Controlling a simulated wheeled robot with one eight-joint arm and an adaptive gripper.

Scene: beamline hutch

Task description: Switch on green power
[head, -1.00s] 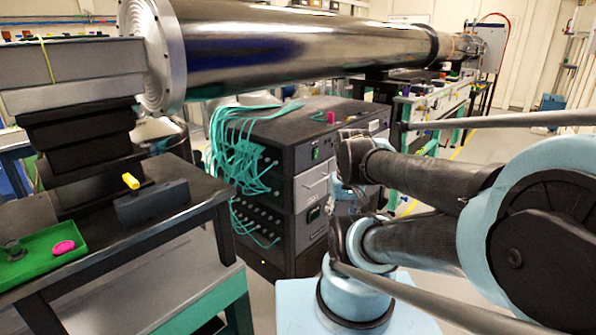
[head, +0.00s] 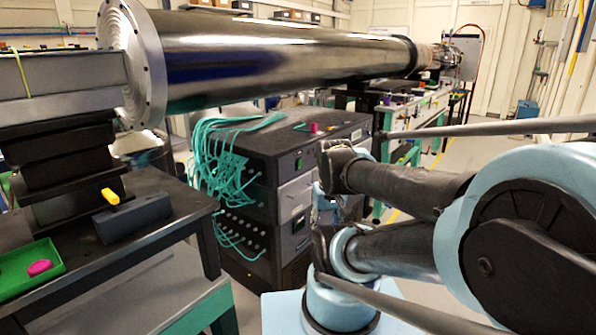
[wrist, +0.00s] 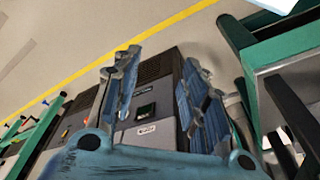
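A small green patch (head: 299,163), set in a dark panel, is on the front of the upper unit of the dark equipment rack (head: 268,148). It is too small to tell whether it is a switch or a display. In the head view my arm hides part of the rack's right side.
Teal cables (head: 225,150) hang over the rack's front left. A large metal tube (head: 270,60) passes overhead. Floor with a yellow line (wrist: 110,62) is open beyond.

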